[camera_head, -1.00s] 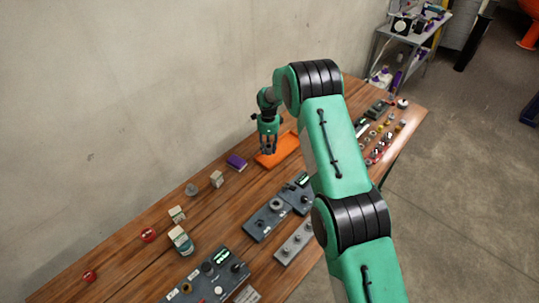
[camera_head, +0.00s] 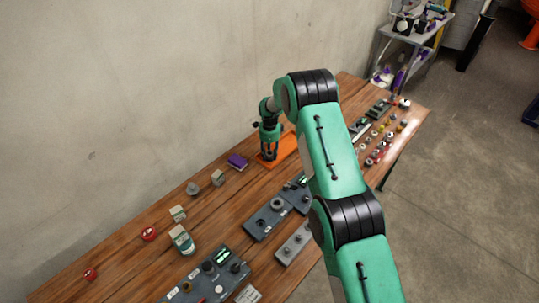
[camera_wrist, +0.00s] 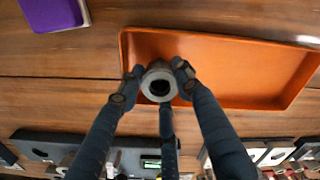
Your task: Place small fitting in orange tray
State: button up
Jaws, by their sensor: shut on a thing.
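My gripper (camera_wrist: 160,83) is shut on the small fitting (camera_wrist: 150,91), a grey ring-shaped piece with a dark bore, seen end-on in the wrist view. The orange tray (camera_wrist: 240,70) lies on the wooden table, and the fitting shows over its near left part. In the head view my gripper (camera_head: 270,156) is at the left end of the orange tray (camera_head: 285,151). The fitting cannot be made out there. Whether it touches the tray floor I cannot tell.
A purple block (camera_head: 237,162) lies left of the tray. Dark fixture panels (camera_head: 268,219) stand on the near side of the wooden table (camera_head: 135,260). Several small parts lie at the far right end. The right part of the tray is clear in the wrist view.

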jog(key=shift+f, duration=0.15)
jog(key=o, duration=0.9)
jog(key=shift+r, duration=6.1)
